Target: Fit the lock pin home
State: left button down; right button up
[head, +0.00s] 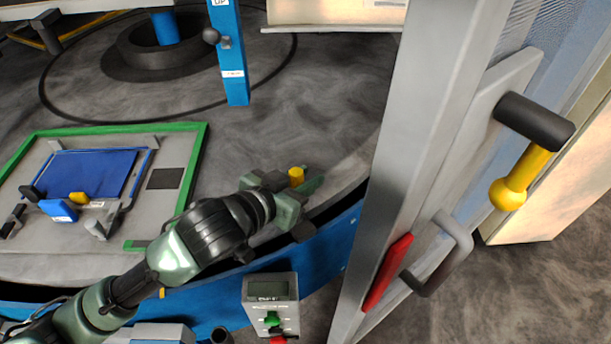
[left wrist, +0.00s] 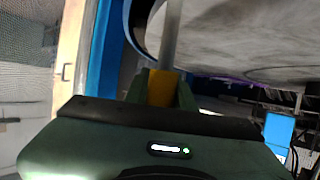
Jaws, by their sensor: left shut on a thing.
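My left gripper (head: 301,188) is over the edge of the round grey table in the head view, shut on the lock pin. The pin's yellow head (head: 296,175) shows between the fingers; the rest is hidden there. In the left wrist view the yellow part of the pin (left wrist: 160,90) sits between the fingers, and a grey shaft (left wrist: 172,38) extends away from it. I cannot see a hole for the pin at its tip. My right gripper is in neither view.
The round table (head: 330,120) carries a green-framed plate (head: 150,130) with a blue panel. A blue post (head: 230,60) stands behind. At right is a grey door frame (head: 420,110) with a yellow-and-black handle (head: 508,195). A control box (head: 270,300) is in front.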

pick_arm(q)
jog(key=shift+f+b, duration=2.25)
jog(key=shift+f, duration=1.85)
jog(key=c, duration=1.1)
grip_release()
jog(key=shift+r, duration=0.1)
jog(key=b+v, duration=0.1)
jog(key=v, duration=0.6)
jog(key=shift+s+a, duration=0.3)
